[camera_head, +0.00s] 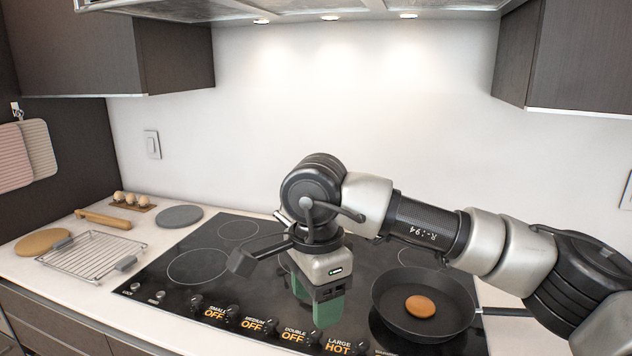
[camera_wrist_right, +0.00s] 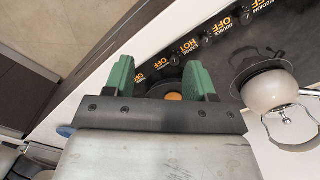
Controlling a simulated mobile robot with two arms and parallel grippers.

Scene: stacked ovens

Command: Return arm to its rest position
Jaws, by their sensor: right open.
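My right arm comes in from the right edge of the head view and reaches across the cooktop. My right gripper (camera_head: 316,303) points down over the front part of the cooktop (camera_head: 205,240), left of the frying pan, close behind the knob row. Its green fingers are apart with nothing seen held. In the right wrist view the gripper (camera_wrist_right: 160,78) is open, with the knob labels beyond its fingers. Whether the fingers touch the surface is unclear. My left gripper is not in view.
A black frying pan (camera_head: 387,323) holding a round brown patty (camera_head: 420,306) stands at the cooktop's right. The "LARGE" knob (camera_head: 361,348) reads HOT; the other readable labels say OFF. A wire rack (camera_head: 92,256), a rolling pin (camera_head: 103,219) and eggs (camera_head: 131,199) are left. A hood hangs above.

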